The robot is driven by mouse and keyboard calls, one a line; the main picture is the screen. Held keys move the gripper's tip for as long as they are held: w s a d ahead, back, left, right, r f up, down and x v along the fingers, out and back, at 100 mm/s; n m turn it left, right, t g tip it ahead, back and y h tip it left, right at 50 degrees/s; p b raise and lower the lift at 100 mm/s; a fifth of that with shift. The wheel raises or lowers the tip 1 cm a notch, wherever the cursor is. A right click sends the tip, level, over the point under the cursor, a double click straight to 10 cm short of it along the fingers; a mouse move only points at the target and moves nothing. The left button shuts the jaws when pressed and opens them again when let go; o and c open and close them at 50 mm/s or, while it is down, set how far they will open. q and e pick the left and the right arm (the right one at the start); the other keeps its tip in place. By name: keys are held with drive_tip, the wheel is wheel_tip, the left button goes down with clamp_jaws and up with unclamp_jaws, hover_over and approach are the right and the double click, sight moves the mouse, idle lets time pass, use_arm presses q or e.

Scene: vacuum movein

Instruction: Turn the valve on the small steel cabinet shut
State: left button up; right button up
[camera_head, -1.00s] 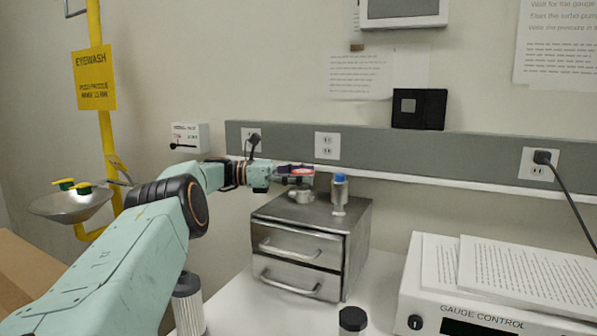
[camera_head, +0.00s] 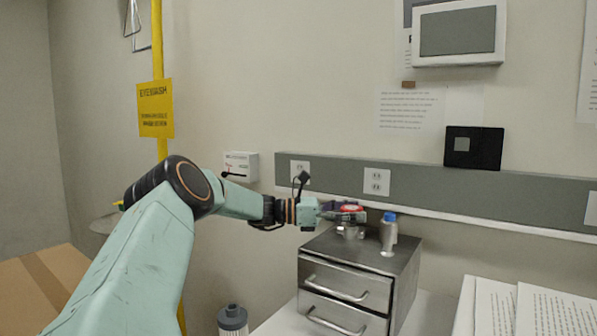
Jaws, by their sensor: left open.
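The small steel cabinet (camera_head: 345,289) stands on the white bench at the lower right of centre, with two drawers with bar handles. On its top is a metal valve body (camera_head: 349,231) with a red part (camera_head: 352,209) above it, partly covered by the gripper. My left gripper (camera_head: 350,212) reaches in from the left over the cabinet top. It is open, its fingers at the red part; I cannot tell whether they touch it. My right gripper is not in view.
A metal bottle with a blue cap (camera_head: 388,236) stands right of the valve on the cabinet. A grey-capped canister (camera_head: 232,320) is at the lower left, paper stacks (camera_head: 545,310) at the lower right. A grey wall rail (camera_head: 460,188) runs behind.

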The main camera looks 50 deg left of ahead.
use_arm(q)
drive_tip(key=shift+r+n+t+y+p, duration=0.25)
drive_tip(key=shift+n+t+y+p, duration=0.85)
drive_tip(key=shift+y+p, duration=0.7)
drive_tip(key=n+t+y+p, duration=0.1)
drive_tip(key=n+y+p, duration=0.1)
drive_tip(key=p, duration=0.1)
drive_tip(key=shift+f, duration=0.1)
drive_tip(key=shift+f+n+t+y+p, duration=0.1)
drive_tip(key=shift+n+t+y+p, duration=0.2)
drive_tip(key=shift+n+y+p, duration=1.5)
drive_tip(key=shift+n+y, duration=1)
drive_tip(key=shift+y, duration=1.6)
